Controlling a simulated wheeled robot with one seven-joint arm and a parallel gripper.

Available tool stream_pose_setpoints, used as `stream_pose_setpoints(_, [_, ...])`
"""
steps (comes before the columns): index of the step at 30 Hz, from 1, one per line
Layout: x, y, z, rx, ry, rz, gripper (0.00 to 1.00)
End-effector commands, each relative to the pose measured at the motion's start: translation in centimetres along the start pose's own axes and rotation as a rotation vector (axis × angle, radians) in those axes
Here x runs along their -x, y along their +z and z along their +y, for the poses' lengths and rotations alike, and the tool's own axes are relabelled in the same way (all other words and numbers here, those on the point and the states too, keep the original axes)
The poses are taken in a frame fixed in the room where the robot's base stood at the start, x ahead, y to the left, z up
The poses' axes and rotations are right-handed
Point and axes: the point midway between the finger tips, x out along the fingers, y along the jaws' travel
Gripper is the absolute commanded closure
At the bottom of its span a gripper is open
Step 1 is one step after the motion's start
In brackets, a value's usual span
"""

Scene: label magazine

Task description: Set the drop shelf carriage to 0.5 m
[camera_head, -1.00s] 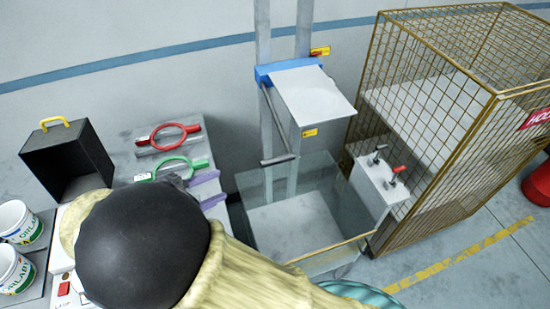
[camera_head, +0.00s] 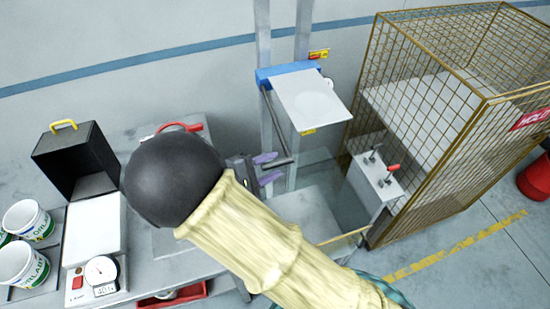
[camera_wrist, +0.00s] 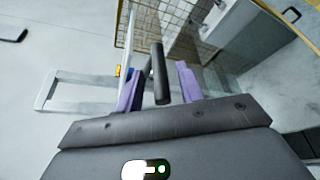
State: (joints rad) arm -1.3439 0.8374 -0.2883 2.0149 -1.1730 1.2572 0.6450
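The drop shelf carriage has a blue crosspiece (camera_head: 288,74) and a white shelf plate (camera_head: 306,98), mounted on two upright grey posts (camera_head: 303,38). A dark handle bar (camera_head: 280,162) sticks out low on its left side. My gripper (camera_head: 268,170) has purple fingers and is at this handle. In the wrist view the handle (camera_wrist: 160,75) lies between the open fingers (camera_wrist: 159,88), with a visible gap on each side. Yellow labels sit on the right post, one above the plate (camera_head: 318,54) and one below it (camera_head: 308,132). I cannot read a height scale.
A clear-walled bin (camera_head: 330,178) stands under the shelf. A brass mesh cage (camera_head: 440,110) and a grey box with red and black levers (camera_head: 378,178) are at the right. A scale (camera_head: 95,235), white tubs (camera_head: 25,222) and a black box (camera_head: 75,160) are on the left table.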

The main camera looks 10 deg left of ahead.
Motion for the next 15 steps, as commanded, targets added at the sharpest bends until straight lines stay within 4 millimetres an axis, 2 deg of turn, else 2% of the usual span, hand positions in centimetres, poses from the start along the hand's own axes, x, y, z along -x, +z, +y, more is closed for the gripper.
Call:
stream_pose_setpoints(3, [-1.3,0.1,0.1,0.002,0.0,-0.002,0.62])
stream_pose_setpoints(6, [-1.9,0.1,0.0,0.001,-0.001,-0.001,0.62])
stream_pose_setpoints(14, [-1.9,0.0,-0.1,0.001,-0.001,0.0,0.62])
stream_pose_setpoints(15, [-1.9,0.0,-0.1,0.0,-0.001,0.0,0.7])
